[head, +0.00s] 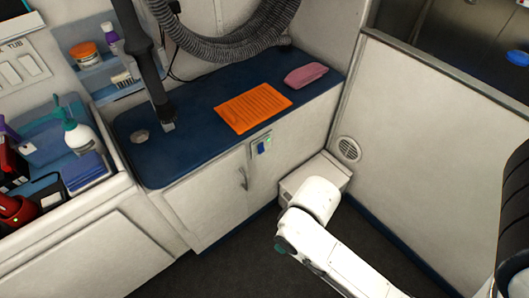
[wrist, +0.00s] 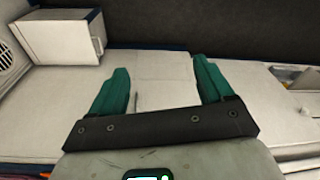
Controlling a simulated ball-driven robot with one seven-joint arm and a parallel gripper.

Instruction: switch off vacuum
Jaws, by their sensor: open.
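A grey ribbed hose (head: 225,42) hangs in loops above the blue counter. A dark upright tube (head: 148,70) comes down to the counter near it. I cannot tell whether they belong to the vacuum. A small plate with a blue switch-like part (head: 261,147) sits on the white cabinet front, under the counter edge. A red device with a small green light (head: 14,208) lies in the left bay; I cannot tell what it is. In the wrist view my gripper (wrist: 162,72) is open, its green fingers apart with nothing between them.
An orange mat (head: 252,108) and a pink folded cloth (head: 306,75) lie on the blue counter (head: 195,125). A white box (head: 290,183) stands on the floor in the corner, near a round vent (head: 348,149). Bottles and tools fill the left bay. Dark floor is clear below the cabinet.

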